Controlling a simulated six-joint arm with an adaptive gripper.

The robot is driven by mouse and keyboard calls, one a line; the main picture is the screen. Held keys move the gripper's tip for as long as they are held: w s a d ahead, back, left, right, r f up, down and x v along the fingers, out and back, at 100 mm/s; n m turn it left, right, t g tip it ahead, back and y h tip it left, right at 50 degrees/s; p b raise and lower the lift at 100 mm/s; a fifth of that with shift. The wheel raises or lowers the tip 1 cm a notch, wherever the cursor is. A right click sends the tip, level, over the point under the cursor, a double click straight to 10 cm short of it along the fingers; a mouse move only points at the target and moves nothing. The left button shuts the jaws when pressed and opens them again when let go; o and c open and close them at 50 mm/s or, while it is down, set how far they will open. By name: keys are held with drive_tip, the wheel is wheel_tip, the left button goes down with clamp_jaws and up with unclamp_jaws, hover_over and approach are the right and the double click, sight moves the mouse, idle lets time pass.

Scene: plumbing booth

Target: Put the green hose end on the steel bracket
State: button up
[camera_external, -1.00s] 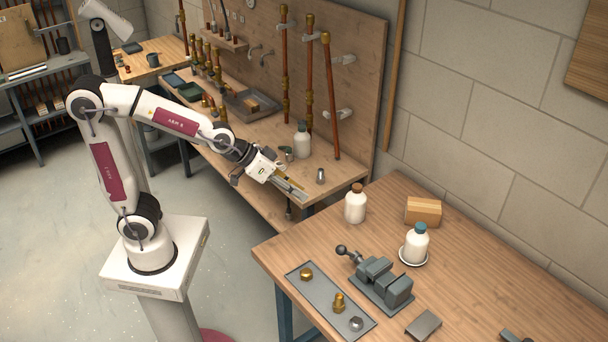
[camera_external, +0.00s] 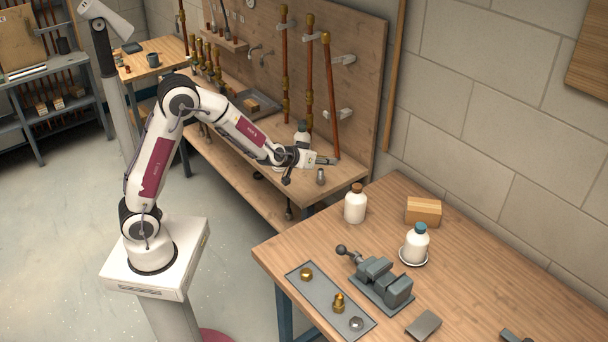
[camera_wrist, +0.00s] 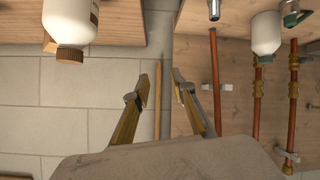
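My gripper (camera_external: 330,160) is above the right end of the back bench. In the wrist view my gripper (camera_wrist: 161,87) has its fingers apart with nothing between them. A small green piece with a pale end (camera_wrist: 292,17), possibly the green hose end, shows at the top right of the wrist view, beside a white bottle and apart from my fingers. My arm seems to hide it in the external view. Metal brackets (camera_external: 343,59) hold copper pipes on the wooden back panel; one also shows in the wrist view (camera_wrist: 226,87). I cannot tell which is the steel bracket.
A small steel cylinder (camera_external: 320,176) and a white bottle (camera_external: 302,135) stand near my gripper on the back bench. The front table carries a brown-capped bottle (camera_external: 355,204), a blue-capped bottle (camera_external: 417,244), a wooden block (camera_external: 423,211), a vise (camera_external: 381,283) and a fittings tray (camera_external: 305,292).

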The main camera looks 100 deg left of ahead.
drive_tip(key=s+a+f+n+g+y, duration=0.2)
drive_tip(key=s+a+f, duration=0.2)
drive_tip(key=s+a, duration=0.2)
drive_tip(key=s+a+f+n+g+y, duration=0.1)
drive_tip(key=s+a+f+g, duration=0.2)
drive_tip(key=s+a+f, duration=0.2)
drive_tip(key=s+a+f+n+g+y, duration=0.2)
drive_tip(key=s+a+f, duration=0.3)
drive_tip(key=a, duration=0.4)
drive_tip(key=shift+s+f+n+g+y, duration=0.15)
drive_tip(key=shift+s+n+g+y, duration=0.25)
drive_tip(key=shift+s, duration=0.45)
drive_tip(key=shift+x, duration=1.3)
drive_tip(key=shift+a, duration=0.1)
drive_tip(key=shift+x, duration=2.55)
drive_tip(key=shift+f, duration=0.1)
